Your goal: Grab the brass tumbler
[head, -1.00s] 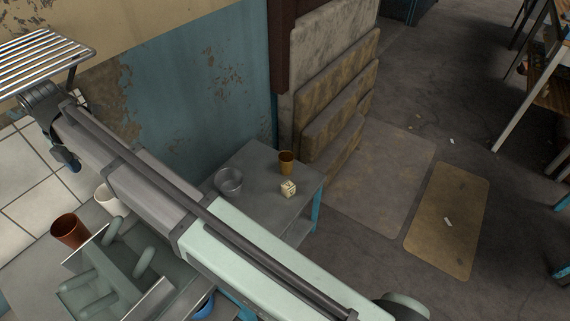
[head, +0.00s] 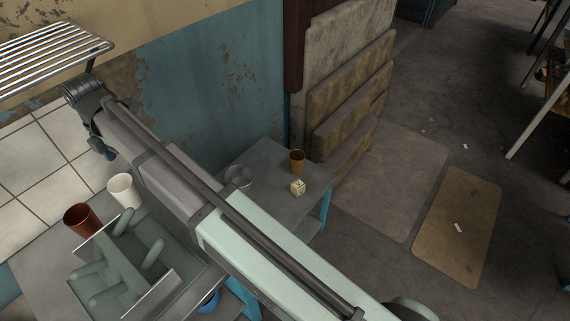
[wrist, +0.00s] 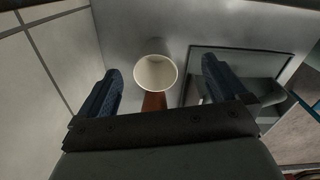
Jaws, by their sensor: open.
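The brass tumbler (head: 297,163) is a golden-brown cup standing upright on a small grey table (head: 265,160) at the far side in the head view. I do not make it out in the wrist view. My gripper is open and empty, with its dark blue fingers apart in the wrist view (wrist: 161,72). In the head view its fingertips (head: 110,155) show small, below the wrist at the upper left, well to the left of the tumbler. A white cup (wrist: 155,72) appears between the fingers, apart from them.
The white cup (head: 124,191) and a reddish-brown cup (head: 82,221) stand on the near surface, beside a grey tray with rounded bars (head: 135,258). A metal bowl (head: 238,177) and a pale marked cube (head: 298,187) share the tumbler's table. A slatted rack (head: 50,50) is upper left.

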